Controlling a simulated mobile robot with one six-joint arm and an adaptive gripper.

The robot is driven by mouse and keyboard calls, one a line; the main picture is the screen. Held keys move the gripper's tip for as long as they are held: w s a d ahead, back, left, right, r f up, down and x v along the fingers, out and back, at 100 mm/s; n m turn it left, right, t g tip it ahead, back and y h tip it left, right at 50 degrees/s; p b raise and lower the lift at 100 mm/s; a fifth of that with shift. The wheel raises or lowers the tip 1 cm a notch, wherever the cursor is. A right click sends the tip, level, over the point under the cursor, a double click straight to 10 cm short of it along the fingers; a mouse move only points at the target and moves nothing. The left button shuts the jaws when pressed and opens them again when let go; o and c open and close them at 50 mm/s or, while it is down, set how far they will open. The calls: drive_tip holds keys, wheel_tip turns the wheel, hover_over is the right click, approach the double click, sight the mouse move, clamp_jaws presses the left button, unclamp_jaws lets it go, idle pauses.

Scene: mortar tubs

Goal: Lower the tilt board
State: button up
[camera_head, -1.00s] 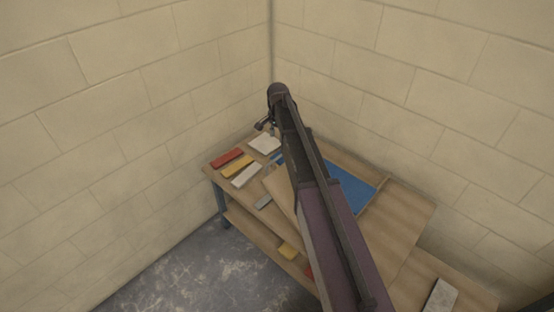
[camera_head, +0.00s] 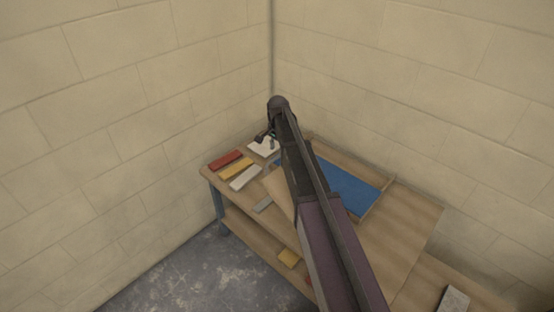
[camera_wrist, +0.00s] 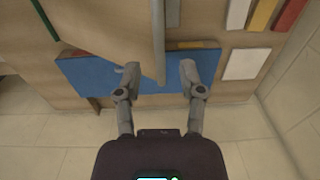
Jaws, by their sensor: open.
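The tilt board (camera_head: 281,190) is a tan wooden panel standing at a slant over a blue surface (camera_head: 350,188) on the workbench; my arm hides much of it in the head view. In the wrist view the board (camera_wrist: 110,35) shows its long edge between my fingertips, with the blue surface (camera_wrist: 85,80) below and around it. My gripper (camera_wrist: 160,72) is open, one finger on each side of the board's edge line. I cannot tell whether either finger touches it. In the head view the gripper is mostly hidden at the arm's far end.
Red (camera_head: 226,160), yellow (camera_head: 237,167) and white (camera_head: 246,178) blocks lie at the bench's left end, with a white square (camera_head: 262,147) behind them. A grey piece (camera_head: 263,204) lies near the front edge. Block walls close in behind.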

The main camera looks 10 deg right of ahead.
drive_tip(key=shift+f+b, duration=1.4)
drive_tip(key=shift+f, duration=0.35)
clamp_jaws()
